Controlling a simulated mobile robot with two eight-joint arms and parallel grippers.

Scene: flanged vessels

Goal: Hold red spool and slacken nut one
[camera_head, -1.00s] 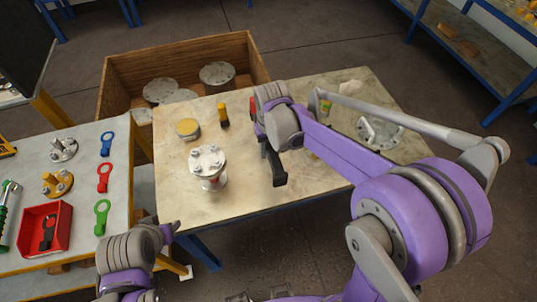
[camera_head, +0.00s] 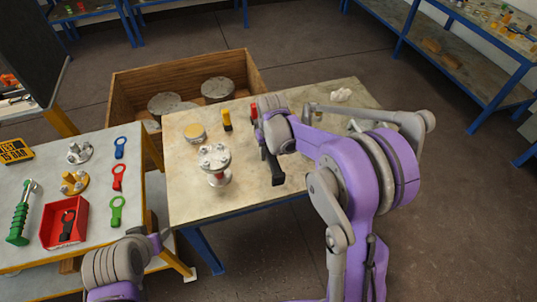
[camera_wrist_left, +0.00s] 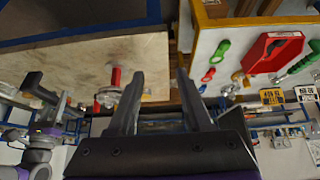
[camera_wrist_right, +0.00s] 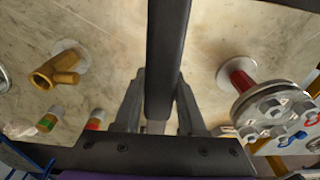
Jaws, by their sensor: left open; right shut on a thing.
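The flanged vessel stands upright on the table, left of its middle, with a red spool (camera_head: 218,178) under a grey top flange (camera_head: 214,157) bearing several nuts. Which nut is number one I cannot tell. In the right wrist view the red spool (camera_wrist_right: 240,82) and nutted flange (camera_wrist_right: 274,107) are at the right. My right gripper (camera_head: 268,150) is right of the vessel, apart from it, shut on a dark bar (camera_wrist_right: 168,55); the bar's full shape is unclear. My left gripper (camera_wrist_left: 157,90) is open and empty, at the table's front left, apart from the vessel.
A brass fitting (camera_wrist_right: 55,72) is on the table. The left bench holds a red tray (camera_head: 65,222), coloured wrenches and a green-handled tool (camera_head: 20,215). A wooden crate (camera_head: 185,75) is behind.

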